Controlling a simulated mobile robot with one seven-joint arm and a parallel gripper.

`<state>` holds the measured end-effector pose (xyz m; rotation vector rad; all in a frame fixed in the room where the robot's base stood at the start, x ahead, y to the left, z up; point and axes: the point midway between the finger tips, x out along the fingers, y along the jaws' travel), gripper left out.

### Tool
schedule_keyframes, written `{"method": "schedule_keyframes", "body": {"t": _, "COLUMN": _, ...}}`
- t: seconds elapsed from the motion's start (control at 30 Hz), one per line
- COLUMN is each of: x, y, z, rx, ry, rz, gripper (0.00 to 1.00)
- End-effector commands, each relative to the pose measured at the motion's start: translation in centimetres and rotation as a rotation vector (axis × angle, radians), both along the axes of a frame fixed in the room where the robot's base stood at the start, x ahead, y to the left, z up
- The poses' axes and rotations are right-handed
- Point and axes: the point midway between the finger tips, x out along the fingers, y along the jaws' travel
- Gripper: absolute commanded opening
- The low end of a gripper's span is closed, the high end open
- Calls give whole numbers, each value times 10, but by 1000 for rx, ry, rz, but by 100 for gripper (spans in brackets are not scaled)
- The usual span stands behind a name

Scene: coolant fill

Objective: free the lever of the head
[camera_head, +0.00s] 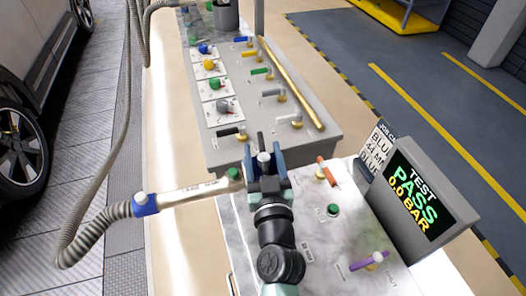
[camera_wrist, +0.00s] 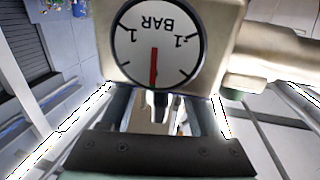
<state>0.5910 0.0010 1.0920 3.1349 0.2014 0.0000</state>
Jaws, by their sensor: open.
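The head is a pale metal body with a tube (camera_head: 195,192), a blue collar and a green knob (camera_head: 233,173). It lies across the near bench, left of my gripper. In the wrist view the head (camera_wrist: 225,60) fills the top centre, with its round BAR gauge (camera_wrist: 156,45) upside down and the red needle near the middle. My gripper (camera_head: 264,152) is open, its two blue fingers on either side of a pale, grey-tipped part. In the wrist view my gripper (camera_wrist: 160,98) reaches below the gauge. I cannot tell whether that part is the lever or whether the fingers touch it.
A ribbed hose (camera_head: 85,222) runs left from the head. A grey rack (camera_head: 225,150) with coloured handles and a brass rod (camera_head: 290,85) stands behind. A screen (camera_head: 425,195) reads TEST PASS 0.0 BAR. Orange (camera_head: 326,171) and purple (camera_head: 369,261) handles stand on the near panel. A car is at left.

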Motion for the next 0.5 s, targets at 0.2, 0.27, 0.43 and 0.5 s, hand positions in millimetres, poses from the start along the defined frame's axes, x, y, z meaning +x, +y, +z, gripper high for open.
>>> {"method": "schedule_keyframes", "body": {"t": 0.2, "x": 0, "y": 0, "z": 0, "rx": 0, "ry": 0, "rz": 0, "gripper": 48}}
{"method": "schedule_keyframes", "body": {"t": 0.27, "x": 0, "y": 0, "z": 0, "rx": 0, "ry": 0, "rz": 0, "gripper": 37}}
{"method": "schedule_keyframes", "body": {"t": 0.43, "x": 0, "y": 0, "z": 0, "rx": 0, "ry": 0, "rz": 0, "gripper": 6}}
{"method": "schedule_keyframes", "body": {"t": 0.5, "x": 0, "y": 0, "z": 0, "rx": 0, "ry": 0, "rz": 0, "gripper": 0}}
